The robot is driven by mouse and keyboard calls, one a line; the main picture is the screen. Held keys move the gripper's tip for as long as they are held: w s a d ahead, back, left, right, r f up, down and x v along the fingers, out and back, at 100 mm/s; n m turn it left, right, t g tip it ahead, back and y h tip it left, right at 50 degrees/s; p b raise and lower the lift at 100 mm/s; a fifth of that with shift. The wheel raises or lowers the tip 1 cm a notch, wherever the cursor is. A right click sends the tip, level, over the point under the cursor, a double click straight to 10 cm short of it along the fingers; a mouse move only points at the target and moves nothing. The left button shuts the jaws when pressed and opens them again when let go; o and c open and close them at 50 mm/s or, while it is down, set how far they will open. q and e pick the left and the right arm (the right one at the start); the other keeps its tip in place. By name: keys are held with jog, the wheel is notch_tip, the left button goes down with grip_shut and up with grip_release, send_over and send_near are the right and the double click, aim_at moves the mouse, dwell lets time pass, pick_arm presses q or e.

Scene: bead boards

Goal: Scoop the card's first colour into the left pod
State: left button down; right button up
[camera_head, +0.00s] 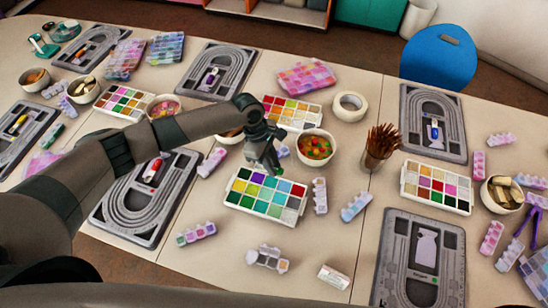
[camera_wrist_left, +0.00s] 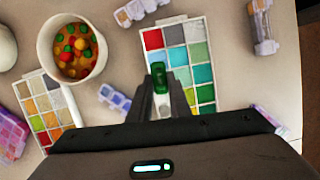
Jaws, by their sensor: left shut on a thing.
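My left gripper (camera_head: 268,165) hangs over the tray of coloured beads (camera_head: 262,206) in the head view. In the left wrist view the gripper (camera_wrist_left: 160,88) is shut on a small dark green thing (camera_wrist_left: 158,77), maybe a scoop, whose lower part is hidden. It shows in front of the bead tray (camera_wrist_left: 154,40); I cannot tell whether it touches the beads. Small pods with several compartments lie around the tray, such as a pale one (camera_head: 320,196) to its right and one (camera_head: 267,259) in front. I cannot tell which is the left pod. I cannot pick out the card for certain. My right gripper is out of view.
A bowl of mixed beads (camera_head: 315,148) stands behind the tray, also in the left wrist view (camera_wrist_left: 47,44). A grey bead board (camera_head: 420,262) lies right, and another (camera_head: 101,212) left under my arm. A stick cup (camera_head: 378,150) stands upright. Bare table lies front-left.

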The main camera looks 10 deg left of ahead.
aim_at(262, 170)
pick_arm(q)
jog(key=shift+d+f+n, duration=0.2)
jog(key=shift+f+n, duration=0.2)
jog(key=shift+f, duration=0.15)
jog(key=shift+a+f+h+b, duration=0.4)
jog(key=shift+f+h+b, duration=0.35)
jog(key=shift+b, duration=1.4)
jog(key=shift+w+a+f+h+b, duration=0.2)
jog(key=shift+a+f+h+b, duration=0.55)
jog(key=shift+b, duration=2.55)
jog(key=shift+a+f+b, duration=0.15)
jog(key=shift+f+b, duration=0.15)
jog(key=shift+f, duration=0.95)
jog(key=shift+s+a+g, duration=0.1)
jog(key=shift+g, duration=0.2)
